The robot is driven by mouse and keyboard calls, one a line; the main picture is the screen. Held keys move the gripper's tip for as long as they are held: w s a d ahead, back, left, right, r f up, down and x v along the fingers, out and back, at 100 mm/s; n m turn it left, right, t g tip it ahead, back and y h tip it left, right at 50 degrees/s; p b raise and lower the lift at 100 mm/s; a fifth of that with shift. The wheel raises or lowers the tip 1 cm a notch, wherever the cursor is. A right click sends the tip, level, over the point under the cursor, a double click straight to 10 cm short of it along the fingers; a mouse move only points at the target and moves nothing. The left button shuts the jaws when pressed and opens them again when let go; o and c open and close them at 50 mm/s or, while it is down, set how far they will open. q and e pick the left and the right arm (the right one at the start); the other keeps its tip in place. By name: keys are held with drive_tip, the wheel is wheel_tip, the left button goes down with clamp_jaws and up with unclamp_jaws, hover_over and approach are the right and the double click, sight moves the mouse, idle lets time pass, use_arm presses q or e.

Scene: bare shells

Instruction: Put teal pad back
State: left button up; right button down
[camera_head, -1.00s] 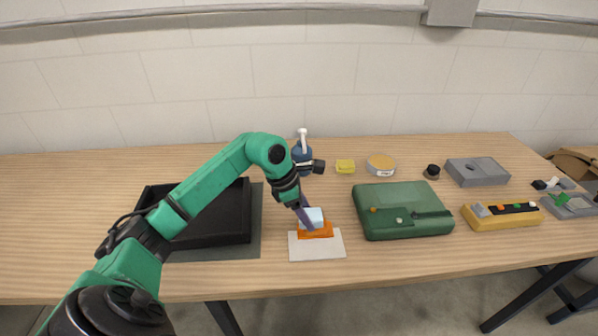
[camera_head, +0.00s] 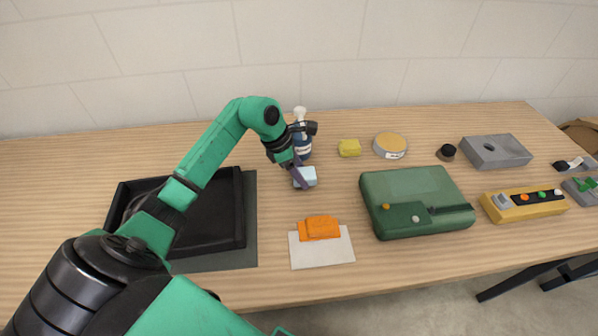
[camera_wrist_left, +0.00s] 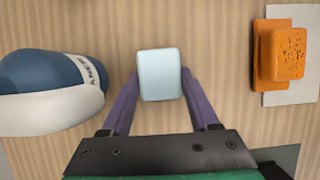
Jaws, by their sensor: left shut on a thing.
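The pale teal pad (camera_head: 305,177) is a small rounded block between the purple fingers of my left gripper (camera_head: 300,180), behind the orange block. In the left wrist view the pad (camera_wrist_left: 159,75) sits between the fingertips of the left gripper (camera_wrist_left: 160,85), which is shut on it. I cannot tell whether the pad touches the table. The orange block (camera_head: 319,228) lies on an orange base over a white sheet (camera_head: 335,251), with nothing on top. My right gripper is not in view.
A blue bottle (camera_head: 302,143) with a white top stands right behind the gripper; a yellow block (camera_head: 349,148) and a round tin (camera_head: 390,145) are to the right. A green case (camera_head: 415,190) lies right, a black tray (camera_head: 240,215) left. Wood between pad and sheet is clear.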

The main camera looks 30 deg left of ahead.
use_arm(q)
drive_tip(key=shift+w+f, duration=0.1)
drive_tip(key=shift+f, duration=0.05)
drive_tip(key=o, duration=0.8)
drive_tip(key=shift+w+a+f, duration=0.1)
drive_tip(key=shift+a+f, duration=0.05)
drive_tip(key=o, duration=0.4)
drive_tip(key=shift+r, duration=0.4)
drive_tip(key=shift+a+r, duration=0.2)
drive_tip(key=shift+r, duration=0.1)
drive_tip(key=b+v, duration=0.1)
drive_tip(key=v, duration=1)
drive_tip(key=shift+d+b, duration=0.1)
drive_tip(key=shift+b, duration=0.3)
use_arm(e)
drive_tip(key=shift+w+a+f, duration=0.2)
drive_tip(key=shift+w+f, duration=0.3)
drive_tip(key=shift+f, duration=0.35)
drive_tip(key=shift+d, duration=0.1)
